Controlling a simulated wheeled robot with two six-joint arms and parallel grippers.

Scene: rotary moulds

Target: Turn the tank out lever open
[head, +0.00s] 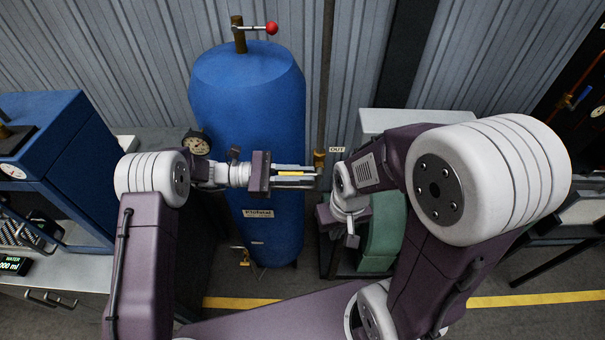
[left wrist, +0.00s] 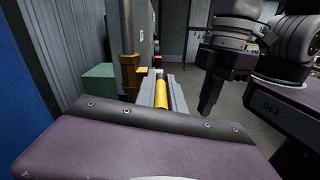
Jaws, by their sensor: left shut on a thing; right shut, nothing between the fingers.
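The yellow tank out lever (head: 291,173) lies between the fingers of my left gripper (head: 312,178), in front of the blue tank (head: 247,100). My left gripper is shut on the lever. The left wrist view shows the yellow lever (left wrist: 161,95) lengthwise between the fingers, beside a brass fitting (left wrist: 131,75). The lever's pivot is hard to make out. The OUT label (head: 337,149) is just right of the brown vertical pipe. My right gripper (head: 352,240) is shut and empty, lower and to the right, apart from the lever.
A red-knobbed lever (head: 271,28) tops the tank. A gauge (head: 196,143) sits near my left wrist. A green block-like unit (head: 386,235) is behind my right arm. A blue cabinet (head: 40,140) stands at left. Yellow floor line (head: 240,303) crosses below.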

